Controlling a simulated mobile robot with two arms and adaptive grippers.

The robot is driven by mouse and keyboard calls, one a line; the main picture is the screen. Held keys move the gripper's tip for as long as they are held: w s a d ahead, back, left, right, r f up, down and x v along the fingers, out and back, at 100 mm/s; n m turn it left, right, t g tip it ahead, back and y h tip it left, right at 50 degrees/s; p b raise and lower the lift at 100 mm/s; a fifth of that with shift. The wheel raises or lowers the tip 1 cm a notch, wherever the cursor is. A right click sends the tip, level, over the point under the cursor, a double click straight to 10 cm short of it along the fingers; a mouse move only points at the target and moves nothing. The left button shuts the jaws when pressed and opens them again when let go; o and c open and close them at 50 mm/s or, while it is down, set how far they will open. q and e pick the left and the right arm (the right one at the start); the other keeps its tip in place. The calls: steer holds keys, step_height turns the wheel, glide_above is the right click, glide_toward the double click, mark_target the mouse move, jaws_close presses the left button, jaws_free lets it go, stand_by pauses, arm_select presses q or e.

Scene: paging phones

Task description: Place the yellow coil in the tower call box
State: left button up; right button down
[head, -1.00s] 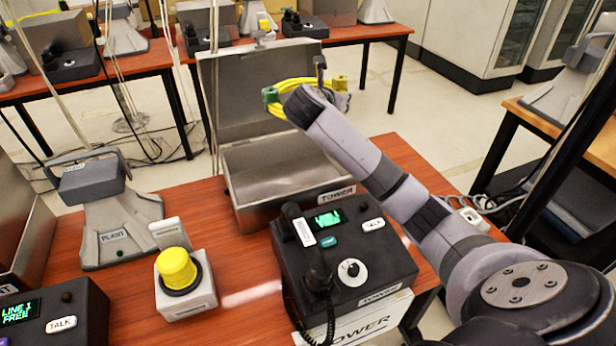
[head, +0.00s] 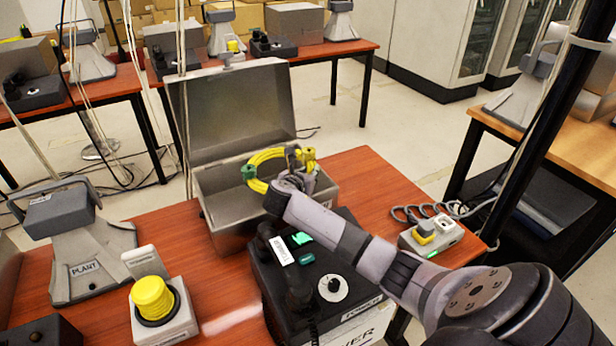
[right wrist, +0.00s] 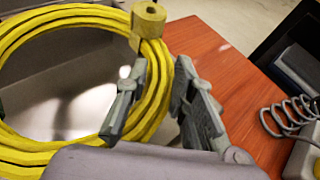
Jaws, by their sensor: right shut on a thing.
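The yellow coil (head: 265,154) is a ring of cable with green and yellow ends. My right gripper (head: 298,162) is shut on its right side; the right wrist view shows the fingers (right wrist: 158,95) around the coil (right wrist: 75,14). The tower call box (head: 228,228) is an open grey metal box with its lid (head: 235,110) raised at the back. The coil appears over the box's opening, toward its right half. The grey box interior shows through the ring in the right wrist view. How far the coil is above the floor of the box is unclear. My left gripper is not in view.
A black tower phone (head: 335,270) stands in front of the box, partly behind my right arm. A yellow button unit (head: 155,300) and the grey plant horn (head: 85,235) are at left. A small unit with a coiled cord (head: 430,235) lies at right.

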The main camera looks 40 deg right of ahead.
steer(key=shift+f, duration=0.55)
steer(key=shift+f, duration=0.5)
steer(key=c, duration=1.4)
jaws_free()
steer(key=shift+o, duration=0.2)
